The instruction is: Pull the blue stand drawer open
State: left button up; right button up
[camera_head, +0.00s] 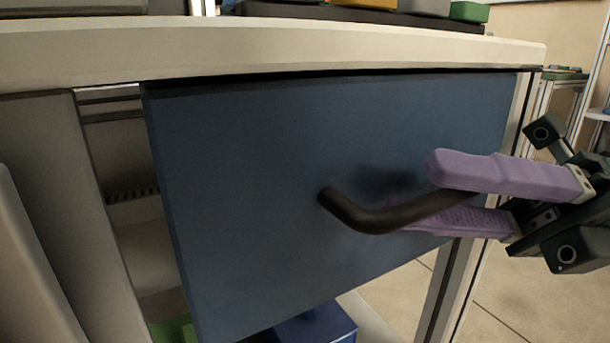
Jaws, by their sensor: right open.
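The blue drawer front (270,170) fills the middle of the head view, under a pale tabletop. Its dark bent handle (370,217) stands out from the front, and its right end passes between the fingers of my right gripper (415,190). The gripper comes in from the right. Its two purple fingers are apart, one above and in front of the handle, the other lower and partly behind it. I cannot tell whether either finger touches the handle. My left gripper is not in view.
The tabletop edge (270,50) runs just above the drawer front. A blue box (318,328) and a green item (175,331) show below it. A green block (469,12) and other items stand on top. Open floor shows at the lower right.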

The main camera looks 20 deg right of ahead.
jog(key=shift+c, duration=0.4)
grip_shut()
dwell(1.0)
